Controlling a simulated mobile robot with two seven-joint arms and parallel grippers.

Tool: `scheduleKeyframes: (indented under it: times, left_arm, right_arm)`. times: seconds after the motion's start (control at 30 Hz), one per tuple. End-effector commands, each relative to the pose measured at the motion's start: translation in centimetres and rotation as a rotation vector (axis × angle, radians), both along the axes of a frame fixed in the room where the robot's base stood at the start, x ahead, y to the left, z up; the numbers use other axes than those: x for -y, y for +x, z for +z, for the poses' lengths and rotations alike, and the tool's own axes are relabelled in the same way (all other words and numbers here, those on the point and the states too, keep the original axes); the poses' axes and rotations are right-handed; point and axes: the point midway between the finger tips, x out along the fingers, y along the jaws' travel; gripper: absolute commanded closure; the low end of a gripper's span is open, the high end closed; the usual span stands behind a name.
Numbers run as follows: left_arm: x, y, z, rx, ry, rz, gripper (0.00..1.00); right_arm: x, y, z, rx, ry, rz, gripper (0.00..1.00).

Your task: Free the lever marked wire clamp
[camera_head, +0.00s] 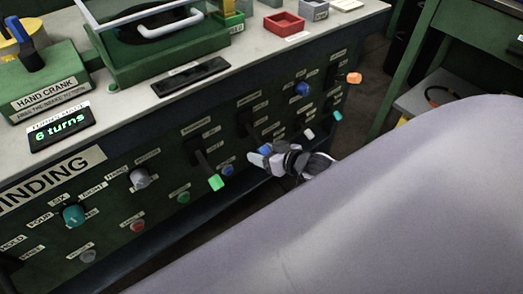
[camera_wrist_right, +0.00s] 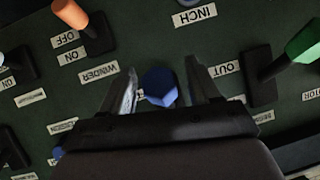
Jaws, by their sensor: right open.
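The label wire clamp cannot be read in either view, so I cannot tell which lever bears it. My right gripper (camera_head: 270,159) is at the front of the green panel (camera_head: 110,205). In the wrist view its two fingers (camera_wrist_right: 163,88) are open, with a blue hexagonal grip (camera_wrist_right: 160,87) showing between them and no clear contact. A green-tipped lever (camera_head: 215,182) is left of the gripper in the head view; a green lever (camera_wrist_right: 303,42) is at the right in the wrist view. An orange lever (camera_wrist_right: 72,16) is at its upper left. My left gripper is not in view.
The panel carries several other knobs, including a teal knob (camera_head: 73,214), a grey knob (camera_head: 139,178) and a blue knob (camera_head: 302,88). A hand crank box (camera_head: 45,85) and a red tray (camera_head: 284,23) stand on top. A large pale shape hides the lower right.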

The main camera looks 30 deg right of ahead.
Motion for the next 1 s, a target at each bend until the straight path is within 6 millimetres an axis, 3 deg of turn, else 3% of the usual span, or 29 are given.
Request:
scheduleKeyframes:
  times: [0.4,1.0]
  left_arm:
    - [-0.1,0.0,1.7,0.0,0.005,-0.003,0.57]
    - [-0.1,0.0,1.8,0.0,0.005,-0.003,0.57]
  right_arm:
    - [1.0,-4.4,2.5,-0.001,0.0,0.001,0.39]
    - [1.1,-5.0,2.9,0.001,0.0,0.0,0.39]
